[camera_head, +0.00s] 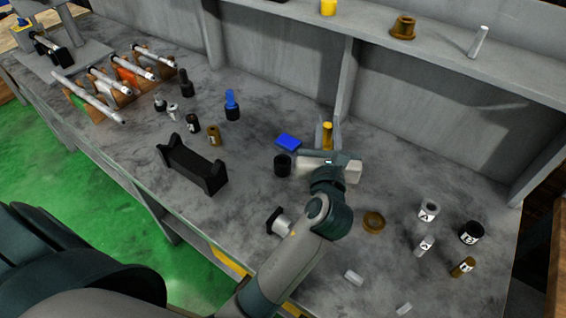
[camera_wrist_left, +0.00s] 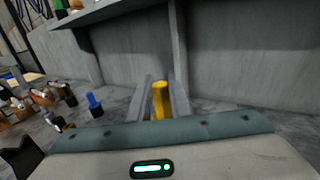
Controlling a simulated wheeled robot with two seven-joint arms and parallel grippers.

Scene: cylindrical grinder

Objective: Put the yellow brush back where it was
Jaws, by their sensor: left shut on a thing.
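The yellow brush (camera_head: 327,135) is at the back of the grey bench, near the upright divider. In the left wrist view the brush (camera_wrist_left: 160,99) stands about upright between the two fingers. My left gripper (camera_head: 326,129) is shut on it and reaches toward the back wall. Only the yellow part of the brush shows; its lower end is hidden by the gripper and wrist. I cannot tell whether it touches the bench. My right gripper is in neither view.
A blue block (camera_head: 288,142) and a black cup (camera_head: 283,165) lie left of the gripper. A blue-handled brush (camera_head: 232,104) and black cradle (camera_head: 192,166) stand further left. A brown ring (camera_head: 373,222) and several labelled cylinders are right. A shelf (camera_head: 430,45) runs above.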

